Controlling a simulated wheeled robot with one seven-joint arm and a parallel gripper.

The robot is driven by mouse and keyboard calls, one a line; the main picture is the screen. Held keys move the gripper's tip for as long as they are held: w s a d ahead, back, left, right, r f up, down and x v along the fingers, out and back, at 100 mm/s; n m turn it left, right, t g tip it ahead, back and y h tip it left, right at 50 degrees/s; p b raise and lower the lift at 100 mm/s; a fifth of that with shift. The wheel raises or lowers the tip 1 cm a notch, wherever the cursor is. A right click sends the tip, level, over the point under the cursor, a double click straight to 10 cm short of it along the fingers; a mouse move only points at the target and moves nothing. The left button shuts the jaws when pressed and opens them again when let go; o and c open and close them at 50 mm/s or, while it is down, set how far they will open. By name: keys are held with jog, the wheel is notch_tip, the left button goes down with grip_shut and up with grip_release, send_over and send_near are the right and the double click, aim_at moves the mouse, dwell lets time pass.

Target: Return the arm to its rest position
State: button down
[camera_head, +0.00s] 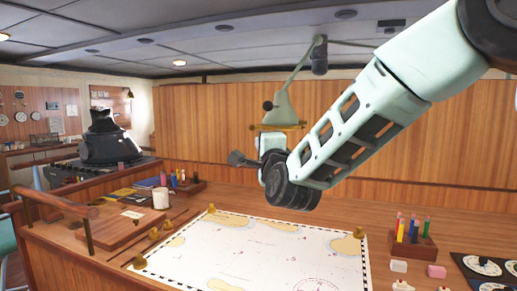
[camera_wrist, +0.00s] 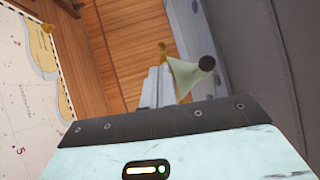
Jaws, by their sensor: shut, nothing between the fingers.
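My arm, mint green with dark joints, reaches in from the upper right of the head view and angles down to the left above the chart table. Its wrist end hangs over the far edge of the chart (camera_head: 255,245), clear of the surface. My gripper (camera_wrist: 156,78) shows in the wrist view as two grey fingers side by side, shut and empty. I cannot tell the gap.
A pen holder (camera_head: 412,245), erasers (camera_head: 400,266) and dark instruments (camera_head: 485,266) lie right of the chart. A white mug (camera_head: 160,198) and another pen holder (camera_head: 185,185) stand on the left. A wooden rail (camera_head: 55,200) edges the left. Wood panelling (camera_head: 200,120) closes the back.

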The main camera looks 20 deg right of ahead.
jog(key=s+a+f+n+g+y, duration=0.3)
jog(key=s+a+f+n+g, duration=0.35)
jog(key=s+f, duration=0.2)
jog(key=s+a+f+n+g+y, duration=0.3)
jog(key=s+a+f+n+g, duration=0.2)
jog(key=s+f+n, duration=0.35)
jog(key=s+d+f+n+g+h, duration=0.1)
jog(key=s+d+f+n+g, duration=0.1)
jog(key=s, duration=0.5)
jog(key=s+d+f+n+g+h, duration=0.2)
jog(key=s+d+f+n+g, duration=0.1)
jog(key=s+n, duration=0.2)
jog(key=s+d+f+n+g+h, duration=0.2)
jog(key=s+f+n+g, duration=0.1)
jog(key=s, duration=0.7)
jog(key=shift+d+f+n+g+b, duration=0.3)
jog(key=shift+f+n+g, duration=0.05)
jog(key=shift+n, duration=0.05)
